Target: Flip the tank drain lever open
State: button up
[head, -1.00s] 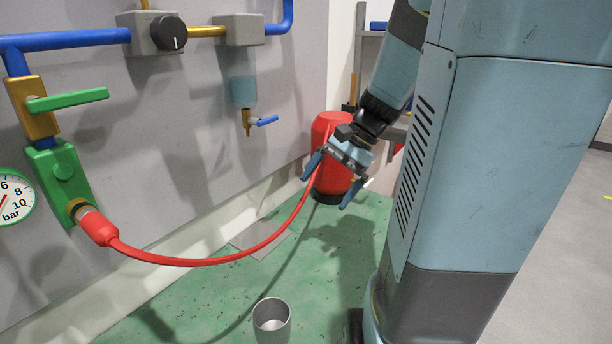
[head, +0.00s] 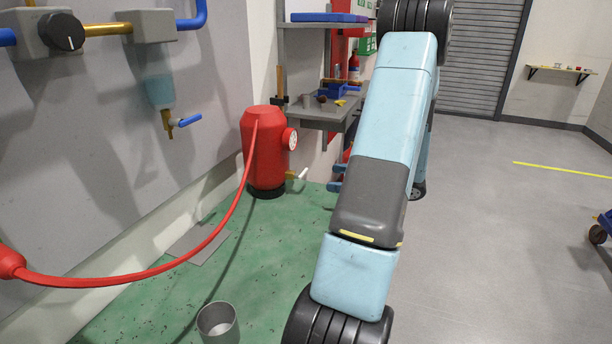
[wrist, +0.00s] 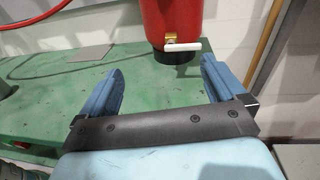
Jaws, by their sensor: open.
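In the wrist view the white drain lever (wrist: 184,46) lies roughly level, pointing right from a brass fitting (wrist: 170,37) low on the tank (wrist: 172,15). My gripper (wrist: 162,66) is open and empty; its two blue fingers reach toward the tank's base, apart from the lever. In the head view my gripper (head: 337,177) is mostly hidden behind my arm, right of the lever.
A red hose (head: 150,270) runs from the tank to the left. A shelf bench (head: 320,112) with small items is behind the tank. A blue-handled tap (head: 186,121) is on the wall. Grey floor at right is largely clear.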

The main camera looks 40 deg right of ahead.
aim_at(305, 173)
jog(key=d, duration=0.1)
jog(key=s+d+f+m+t+h, duration=0.1)
jog(key=d+f+m, duration=0.1)
jog(key=shift+s+d+t, duration=0.15)
jog(key=shift+d+t, duration=0.1)
jog(key=shift+t, duration=0.15)
jog(key=x, duration=1.3)
jog(key=shift+w+a+f, duration=0.1)
jog(key=shift+w, duration=0.25)
jog(key=shift+c, duration=0.5)
